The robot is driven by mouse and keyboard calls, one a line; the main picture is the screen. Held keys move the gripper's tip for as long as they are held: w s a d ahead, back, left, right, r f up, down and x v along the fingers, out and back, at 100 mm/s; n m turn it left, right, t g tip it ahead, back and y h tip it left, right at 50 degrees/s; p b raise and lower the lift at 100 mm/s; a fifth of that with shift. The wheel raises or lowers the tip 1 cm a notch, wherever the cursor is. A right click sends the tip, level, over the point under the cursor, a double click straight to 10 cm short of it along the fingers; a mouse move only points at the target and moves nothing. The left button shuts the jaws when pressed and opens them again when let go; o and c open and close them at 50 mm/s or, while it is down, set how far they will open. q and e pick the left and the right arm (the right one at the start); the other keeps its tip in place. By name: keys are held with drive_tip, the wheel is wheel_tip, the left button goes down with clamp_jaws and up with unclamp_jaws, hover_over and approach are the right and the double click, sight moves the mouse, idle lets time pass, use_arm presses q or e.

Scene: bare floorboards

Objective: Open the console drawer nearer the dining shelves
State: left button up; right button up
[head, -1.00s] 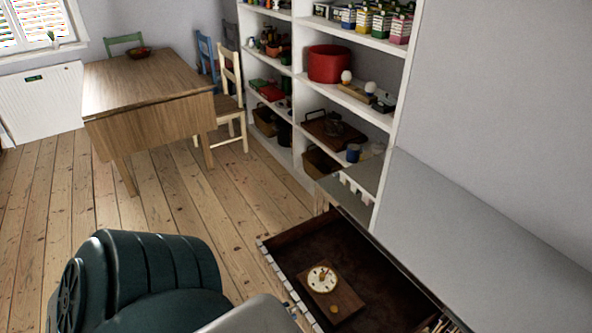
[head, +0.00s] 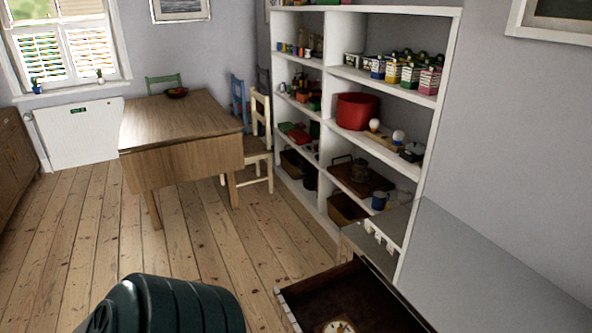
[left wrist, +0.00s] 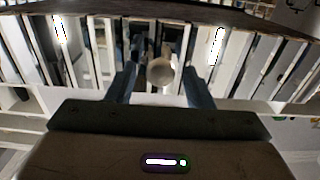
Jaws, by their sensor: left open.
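The console (head: 470,265) runs along the right wall, its grey top showing in the head view. Its drawer (head: 365,295), at the end beside the shelves, stands pulled out, with a dark interior and a pale slatted front edge. A round clock-like dial (head: 338,327) lies inside, cut off by the picture's bottom. In the left wrist view, my left gripper (left wrist: 160,62) is open, its two blue fingers on either side of a round pale knob (left wrist: 160,72) in front of a slatted white face (left wrist: 90,50). Whether the fingers touch the knob I cannot tell. My right gripper is out of view.
White shelves (head: 325,110) with boxes, a red pot (head: 357,111) and trays stand beyond the console. A wooden dining table (head: 185,130) with chairs stands at the back left. Bare floorboards (head: 200,230) lie clear between table and console.

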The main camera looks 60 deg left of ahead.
use_arm(q)
drive_tip(key=s+b, duration=0.2)
drive_tip(key=s, duration=0.8)
drive_tip(key=shift+s+a, duration=0.3)
drive_tip(key=shift+a, duration=0.1)
drive_tip(key=shift+f, duration=0.1)
